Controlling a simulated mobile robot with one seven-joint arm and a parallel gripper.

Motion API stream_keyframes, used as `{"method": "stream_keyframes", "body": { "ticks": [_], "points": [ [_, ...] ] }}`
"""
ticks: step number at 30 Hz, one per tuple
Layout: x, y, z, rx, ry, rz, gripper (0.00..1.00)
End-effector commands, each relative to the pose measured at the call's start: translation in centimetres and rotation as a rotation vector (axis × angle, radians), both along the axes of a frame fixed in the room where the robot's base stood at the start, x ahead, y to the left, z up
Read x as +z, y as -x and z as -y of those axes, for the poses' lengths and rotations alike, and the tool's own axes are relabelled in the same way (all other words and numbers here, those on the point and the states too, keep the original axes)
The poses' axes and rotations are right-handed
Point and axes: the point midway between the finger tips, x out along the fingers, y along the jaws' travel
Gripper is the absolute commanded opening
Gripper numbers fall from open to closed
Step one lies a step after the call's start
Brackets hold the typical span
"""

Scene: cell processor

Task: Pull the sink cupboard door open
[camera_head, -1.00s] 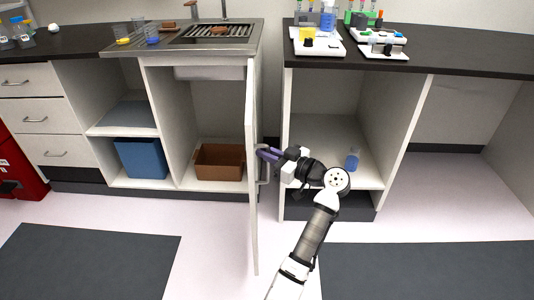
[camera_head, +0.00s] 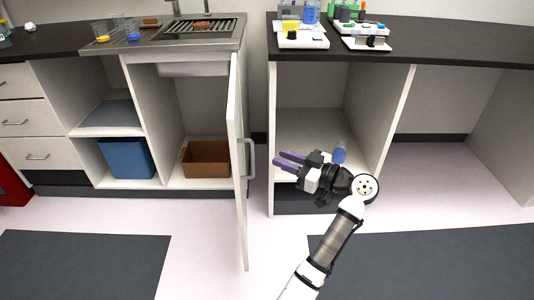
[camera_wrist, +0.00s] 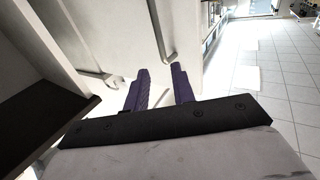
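The sink cupboard door (camera_head: 238,170) stands swung far out from the cabinet, seen nearly edge-on in the head view. Its grey bar handle (camera_head: 250,158) is on the right-hand face. My gripper (camera_head: 278,158) is to the right of the handle, apart from it, with its purple fingers pointing towards the door. The fingers are parted and nothing is between them. In the wrist view my gripper (camera_wrist: 160,78) also shows parted and empty, and a grey bar, probably the handle (camera_wrist: 160,30), lies beyond the fingertips. The sink cupboard (camera_head: 196,112) is open to view.
A brown box (camera_head: 206,160) sits inside the cupboard, and a blue bin (camera_head: 126,158) stands in the compartment to its left. An open shelf unit (camera_head: 310,130) with a blue-filled container (camera_head: 339,153) is behind my gripper. Floor (camera_head: 205,240) in front of the cupboard is clear.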

Motion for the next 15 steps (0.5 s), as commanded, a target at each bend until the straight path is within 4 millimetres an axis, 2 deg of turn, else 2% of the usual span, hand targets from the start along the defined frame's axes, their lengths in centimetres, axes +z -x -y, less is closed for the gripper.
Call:
{"method": "stream_keyframes", "body": {
  "ticks": [1,6,15],
  "points": [
    [0.0,0.6,0.9,-0.004,0.0,0.001,0.25],
    [0.0,1.8,2.6,-0.001,-0.001,0.001,0.25],
    [0.1,2.2,3.1,0.0,-0.001,0.001,0.25]
  ]
}}
